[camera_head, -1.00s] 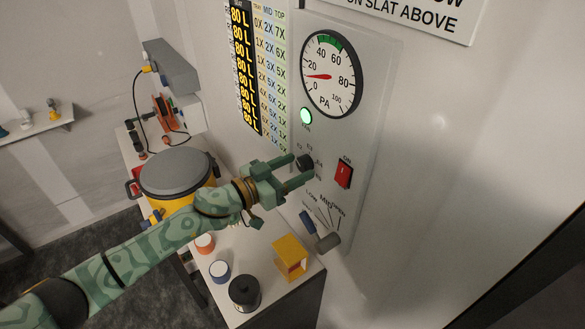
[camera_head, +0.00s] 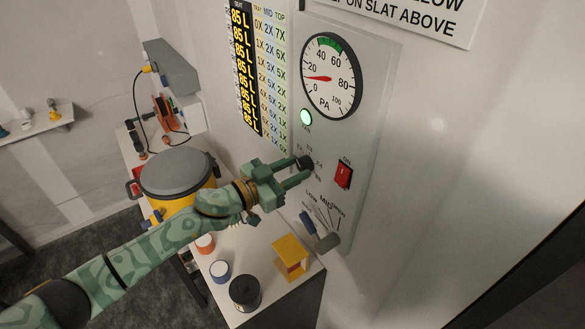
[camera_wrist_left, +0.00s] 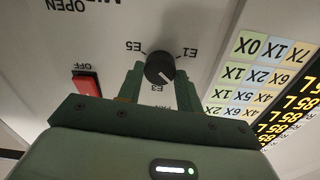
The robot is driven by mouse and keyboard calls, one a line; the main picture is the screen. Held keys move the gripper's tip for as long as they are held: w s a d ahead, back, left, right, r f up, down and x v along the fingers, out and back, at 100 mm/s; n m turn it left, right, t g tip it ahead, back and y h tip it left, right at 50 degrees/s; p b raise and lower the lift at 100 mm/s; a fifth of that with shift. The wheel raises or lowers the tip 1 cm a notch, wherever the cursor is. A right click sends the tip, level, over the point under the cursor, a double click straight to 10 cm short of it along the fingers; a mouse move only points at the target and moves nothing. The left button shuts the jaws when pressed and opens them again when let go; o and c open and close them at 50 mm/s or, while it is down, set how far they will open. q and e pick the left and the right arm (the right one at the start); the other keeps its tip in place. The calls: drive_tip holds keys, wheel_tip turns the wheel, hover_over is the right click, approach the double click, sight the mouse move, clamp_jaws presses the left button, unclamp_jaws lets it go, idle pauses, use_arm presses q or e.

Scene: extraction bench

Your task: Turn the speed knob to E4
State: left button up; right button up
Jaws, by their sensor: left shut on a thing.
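The dark round speed knob (camera_head: 306,162) sits on the grey wall panel, below the green lamp. My left gripper (camera_head: 301,168) is shut on it, one finger on each side. In the left wrist view, which is upside down, the knob (camera_wrist_left: 160,67) shows between the two fingers (camera_wrist_left: 160,84). Its white mark points to the lower right, between the E1 and E3 labels, about where E2 would be. E5 is readable at the left; the E2 and E4 labels are hidden by the fingers. My right gripper is out of view.
A red switch (camera_head: 344,174) is right of the knob, and a lever (camera_head: 327,242) by a LOW-MID-OPEN scale is below. The bench (camera_head: 240,250) holds a yellow drum (camera_head: 189,196).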

use_arm(q)
drive_tip(key=m, duration=0.2)
drive_tip(key=shift+m, duration=0.3)
drive_tip(key=m, duration=0.2)
drive_tip(key=shift+m, duration=0.4)
drive_tip(key=m, duration=0.2)
drive_tip(key=shift+m, duration=0.4)
drive_tip(key=m, duration=0.3)
drive_tip(key=shift+f+m, duration=0.1)
drive_tip(key=shift+m, duration=0.2)
drive_tip(key=m+b, duration=0.1)
drive_tip(key=m, duration=0.4)
drive_tip(key=shift+f, duration=0.1)
drive_tip(key=m+b, duration=0.1)
drive_tip(key=m, duration=0.3)
drive_tip(key=shift+m, duration=0.3)
drive_tip(key=shift+b, duration=0.3)
drive_tip(key=o, duration=1)
